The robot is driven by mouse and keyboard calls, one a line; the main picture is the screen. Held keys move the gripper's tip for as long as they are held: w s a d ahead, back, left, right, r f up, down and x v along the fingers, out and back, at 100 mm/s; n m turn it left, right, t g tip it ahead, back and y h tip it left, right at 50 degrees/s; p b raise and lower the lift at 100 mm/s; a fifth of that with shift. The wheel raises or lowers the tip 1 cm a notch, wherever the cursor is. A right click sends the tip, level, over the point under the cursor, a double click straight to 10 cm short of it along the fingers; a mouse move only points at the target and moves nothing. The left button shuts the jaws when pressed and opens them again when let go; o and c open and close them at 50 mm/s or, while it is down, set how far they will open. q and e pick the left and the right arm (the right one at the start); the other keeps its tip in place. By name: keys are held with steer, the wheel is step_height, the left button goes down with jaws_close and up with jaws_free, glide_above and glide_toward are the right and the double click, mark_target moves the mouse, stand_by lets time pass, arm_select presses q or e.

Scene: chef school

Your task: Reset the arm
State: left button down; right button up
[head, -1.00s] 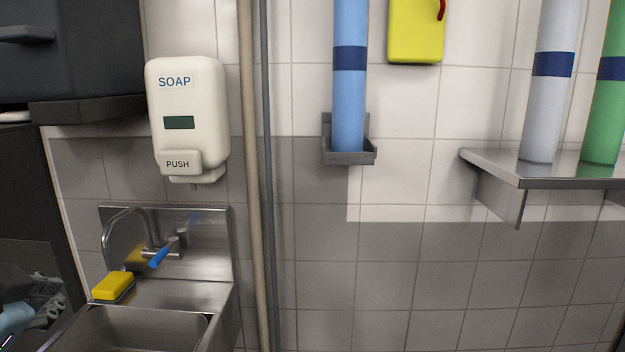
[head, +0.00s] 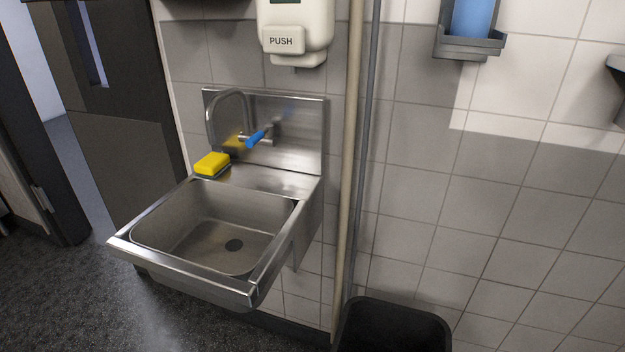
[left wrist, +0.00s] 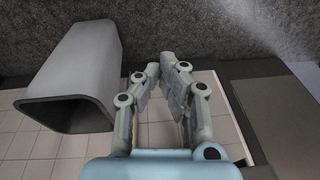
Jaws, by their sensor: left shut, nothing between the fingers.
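My left gripper (left wrist: 166,72) shows in the left wrist view, with its pale green fingers drawn together and nothing held between them. It is out of the head view. My right gripper is in neither view.
The head view shows a steel sink (head: 215,235) with a yellow sponge (head: 212,163) and a blue-handled tap (head: 257,138). A soap dispenser (head: 296,35) hangs above. The dark bin (head: 395,325) stands right of the sink; it also shows in the wrist view (left wrist: 85,65).

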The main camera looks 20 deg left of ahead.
arm_select(q)
steer(key=s+a+f+g+b, duration=0.1)
steer(key=s+f+b, duration=0.3)
steer(key=s+f, duration=1.4)
step_height(320, 180, down, 4)
steer(key=shift+s+r, duration=0.15)
steer(key=shift+s, duration=0.2)
